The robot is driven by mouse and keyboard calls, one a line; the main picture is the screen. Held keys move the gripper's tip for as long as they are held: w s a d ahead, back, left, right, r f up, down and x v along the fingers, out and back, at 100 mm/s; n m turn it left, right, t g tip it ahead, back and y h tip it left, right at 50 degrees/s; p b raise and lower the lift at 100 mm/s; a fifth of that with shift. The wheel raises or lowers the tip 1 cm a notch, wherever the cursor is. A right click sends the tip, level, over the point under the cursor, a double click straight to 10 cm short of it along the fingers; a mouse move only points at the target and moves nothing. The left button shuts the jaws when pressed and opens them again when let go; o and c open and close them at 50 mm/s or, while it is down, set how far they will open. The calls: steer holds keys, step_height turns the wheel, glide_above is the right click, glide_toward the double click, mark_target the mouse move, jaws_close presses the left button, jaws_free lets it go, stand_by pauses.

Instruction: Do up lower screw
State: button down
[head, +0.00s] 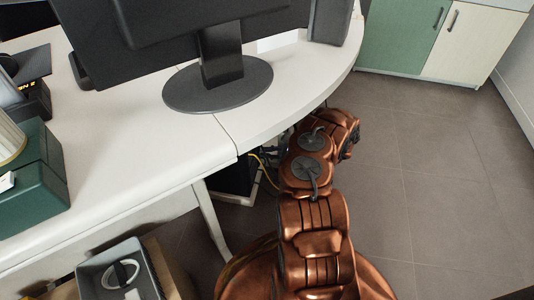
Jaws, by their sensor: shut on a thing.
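My copper arm reaches forward and bends in beside and below the desk edge. My gripper cannot be made out; its end is hidden behind the arm and the desk. The lower screw is not visible. A dark box (236,182), perhaps a computer case, stands on the floor under the desk, partly covered by the desk top. A thin yellow cable (264,171) runs between it and my arm. Small dark parts near the cable are too small to tell apart.
The white desk (150,135) carries a monitor on a round black stand (218,84), a dark speaker (329,20) and a green box (32,185). A desk leg (210,218) stands left of my arm. A grey bin (120,272) is at lower left. Open tiled floor (440,190) lies right.

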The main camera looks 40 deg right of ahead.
stand_by(0.4)
steer(key=c, duration=1.1)
jaws_free()
steer(key=v, duration=1.2)
steer(key=shift+d, duration=0.1)
